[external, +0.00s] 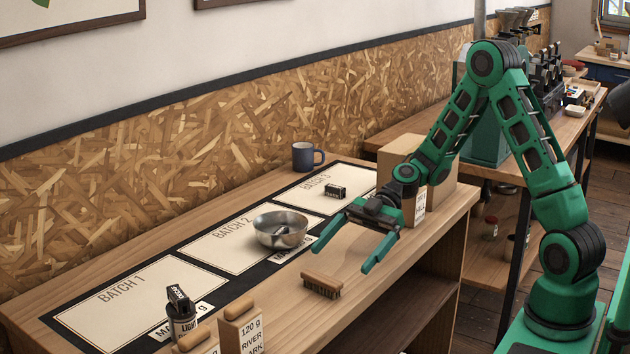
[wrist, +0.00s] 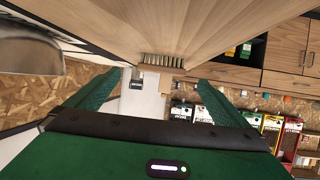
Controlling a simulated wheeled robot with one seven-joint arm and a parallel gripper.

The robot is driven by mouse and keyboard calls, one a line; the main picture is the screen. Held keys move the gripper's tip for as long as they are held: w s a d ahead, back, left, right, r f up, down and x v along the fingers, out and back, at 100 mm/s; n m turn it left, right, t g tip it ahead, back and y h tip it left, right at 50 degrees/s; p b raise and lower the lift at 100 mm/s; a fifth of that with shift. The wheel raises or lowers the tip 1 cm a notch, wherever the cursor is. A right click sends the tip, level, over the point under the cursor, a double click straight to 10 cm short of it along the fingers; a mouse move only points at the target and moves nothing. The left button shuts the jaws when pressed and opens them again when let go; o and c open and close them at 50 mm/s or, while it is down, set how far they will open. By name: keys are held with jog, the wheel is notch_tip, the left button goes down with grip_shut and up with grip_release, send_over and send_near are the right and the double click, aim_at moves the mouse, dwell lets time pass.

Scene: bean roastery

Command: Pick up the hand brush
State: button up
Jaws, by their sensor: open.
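The hand brush (external: 322,285) lies on the bare wood of the bench near its front edge, with a brown wooden back and darker bristles. In the wrist view the brush (wrist: 162,61) shows small, ahead of the space between my two fingers. My gripper (external: 338,262) is open and empty, its green fingers spread wide above the bench, just behind and above the brush in the external view. In the wrist view my gripper (wrist: 163,80) has one finger at each side, apart from the brush.
A metal bowl (external: 281,231) stands on the batch mat (external: 120,300) left of my gripper; it also shows in the wrist view (wrist: 28,52).

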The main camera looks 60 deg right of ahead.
aim_at(326, 276)
jog(key=x, duration=0.9)
jog(key=shift+s+a, duration=0.15)
jog(key=shift+a, duration=0.15)
jog(key=c, duration=1.1)
